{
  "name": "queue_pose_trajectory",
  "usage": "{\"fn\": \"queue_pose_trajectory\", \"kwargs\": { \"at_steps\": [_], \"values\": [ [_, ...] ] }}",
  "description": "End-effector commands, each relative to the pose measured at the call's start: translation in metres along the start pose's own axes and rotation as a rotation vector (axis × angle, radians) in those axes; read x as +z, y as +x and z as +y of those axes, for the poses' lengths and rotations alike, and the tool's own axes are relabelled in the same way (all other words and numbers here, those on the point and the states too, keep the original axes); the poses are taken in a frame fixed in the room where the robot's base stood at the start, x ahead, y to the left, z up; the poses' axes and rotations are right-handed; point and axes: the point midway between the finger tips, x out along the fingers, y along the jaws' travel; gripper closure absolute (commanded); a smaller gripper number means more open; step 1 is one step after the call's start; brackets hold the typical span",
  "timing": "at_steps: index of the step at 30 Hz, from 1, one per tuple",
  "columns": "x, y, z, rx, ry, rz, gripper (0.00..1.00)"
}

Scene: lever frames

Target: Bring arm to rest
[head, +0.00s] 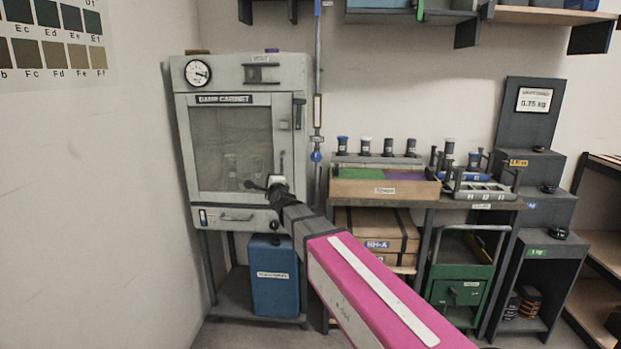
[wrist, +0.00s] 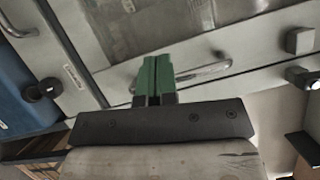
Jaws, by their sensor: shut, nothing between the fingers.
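My arm reaches out in front of the grey damp cabinet (head: 235,130), with its pink-sided link in the lower middle of the head view. My gripper (head: 258,184) is small and dark there, in front of the lower part of the cabinet. In the wrist view my gripper (wrist: 152,75) shows two green fingers shut together with nothing between them. A curved metal handle (wrist: 200,72) appears behind the fingers. I cannot tell whether they touch it. The cabinet door looks closed in the head view.
A blue box (head: 274,280) stands on the shelf under the cabinet. Stepped dark plinths (head: 545,200) stand further right. A white wall (head: 80,220) closes the left.

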Motion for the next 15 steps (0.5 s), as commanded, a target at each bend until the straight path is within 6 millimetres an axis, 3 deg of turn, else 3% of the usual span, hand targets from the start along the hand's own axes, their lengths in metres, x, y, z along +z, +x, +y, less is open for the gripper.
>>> {"fn": "queue_pose_trajectory", "kwargs": {
  "at_steps": [1,6,11,15],
  "values": [
    [-0.023,-0.015,0.024,0.089,-0.103,-0.002,1.0],
    [-0.088,-0.062,0.1,0.4,-0.437,-0.061,1.0],
    [-0.146,-0.123,0.162,0.687,-0.693,-0.166,1.0],
    [-0.191,-0.188,0.206,0.934,-0.866,-0.301,1.0]
  ]
}}
